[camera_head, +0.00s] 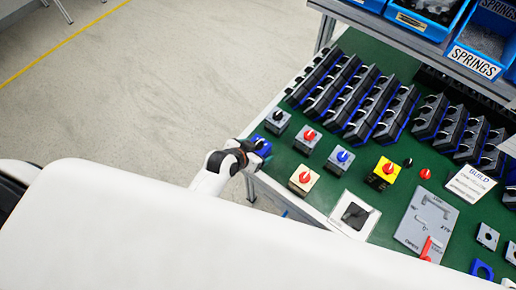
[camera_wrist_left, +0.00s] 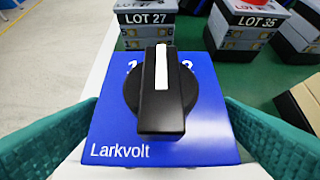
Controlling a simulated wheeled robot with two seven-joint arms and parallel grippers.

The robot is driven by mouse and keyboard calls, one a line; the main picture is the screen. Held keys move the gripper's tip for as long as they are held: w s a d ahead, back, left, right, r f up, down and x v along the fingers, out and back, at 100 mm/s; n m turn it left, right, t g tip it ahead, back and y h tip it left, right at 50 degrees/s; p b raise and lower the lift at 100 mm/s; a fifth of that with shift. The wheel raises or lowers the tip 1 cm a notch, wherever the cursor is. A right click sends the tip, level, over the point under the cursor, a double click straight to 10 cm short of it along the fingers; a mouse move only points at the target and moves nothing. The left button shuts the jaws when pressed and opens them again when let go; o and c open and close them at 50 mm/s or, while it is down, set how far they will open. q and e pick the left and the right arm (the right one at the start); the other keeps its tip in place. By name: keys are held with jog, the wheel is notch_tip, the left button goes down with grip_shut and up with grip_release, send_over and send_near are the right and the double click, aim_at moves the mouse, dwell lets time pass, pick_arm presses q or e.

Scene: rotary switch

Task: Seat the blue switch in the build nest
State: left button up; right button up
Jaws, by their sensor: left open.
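The blue switch (camera_head: 261,143) is at the left front edge of the green bench. In the left wrist view the blue switch (camera_wrist_left: 205,138) shows a blue face marked "Larkvolt" and a black knob with a white pointer bar. My left gripper (camera_head: 256,151) is at it, with teal fingers (camera_wrist_left: 160,125) open on either side of the blue face. Whether the fingers touch its sides I cannot tell. A white square frame with a dark opening (camera_head: 336,217), likely the build nest, lies on the bench to the right and looks empty. My right gripper is not in view.
Several other switches stand nearby: grey with black knob (camera_head: 277,122), grey with red knob (camera_head: 307,140), blue knob (camera_head: 340,160), beige (camera_head: 303,180) and yellow (camera_head: 383,174). Rows of black blocks stand behind. A grey fixture plate (camera_head: 412,235) lies right of the frame.

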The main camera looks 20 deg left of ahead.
pick_arm(q)
jog(key=shift+x, duration=1)
jog(key=c, duration=1.1)
jog(key=shift+c, duration=0.4)
jog(key=shift+r, duration=0.2)
